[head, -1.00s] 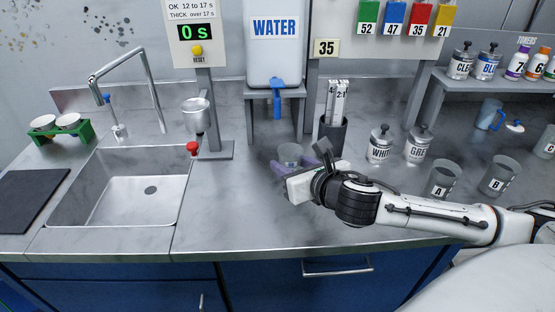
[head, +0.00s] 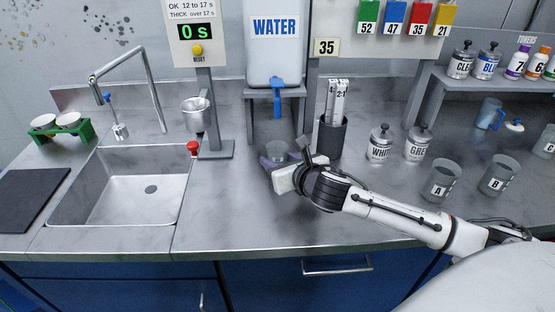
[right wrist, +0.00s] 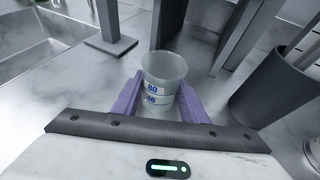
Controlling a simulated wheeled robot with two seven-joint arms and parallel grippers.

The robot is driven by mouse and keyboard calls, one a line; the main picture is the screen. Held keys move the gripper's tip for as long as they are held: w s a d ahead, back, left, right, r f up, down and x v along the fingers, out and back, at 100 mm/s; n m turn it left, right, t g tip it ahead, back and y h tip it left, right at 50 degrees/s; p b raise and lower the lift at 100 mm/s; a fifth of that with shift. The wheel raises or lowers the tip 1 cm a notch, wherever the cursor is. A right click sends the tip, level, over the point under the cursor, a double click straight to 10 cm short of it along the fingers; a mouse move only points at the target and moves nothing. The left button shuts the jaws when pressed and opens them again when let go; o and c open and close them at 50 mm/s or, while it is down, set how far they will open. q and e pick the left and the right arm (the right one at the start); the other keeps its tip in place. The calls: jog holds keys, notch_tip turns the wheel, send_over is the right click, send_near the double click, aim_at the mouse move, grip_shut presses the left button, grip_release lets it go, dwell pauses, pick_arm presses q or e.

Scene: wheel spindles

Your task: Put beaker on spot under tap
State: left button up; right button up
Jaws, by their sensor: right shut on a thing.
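A clear grey beaker (head: 276,151) with blue marks stands upright in my right gripper (head: 277,160), just in front of the water stand. In the right wrist view the beaker (right wrist: 163,80) sits between the two purple fingers of the right gripper (right wrist: 158,100), which is shut on it. The blue tap (head: 277,92) hangs from the white WATER tank (head: 275,50), above and slightly behind the beaker. The spot under the tap is hidden or cannot be made out. My left gripper is not in view.
A dark pot (head: 331,138) with labelled strips stands close right of the beaker. The grey timer post base (head: 216,150) is to its left, with the sink (head: 130,190) beyond. Jars and beakers A (head: 440,180) and B (head: 497,175) stand at the right. The front counter is clear.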

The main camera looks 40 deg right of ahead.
jog(key=o, duration=1)
jog(key=shift+f, duration=0.1)
jog(key=shift+r, duration=0.2)
jog(key=v, duration=1.2)
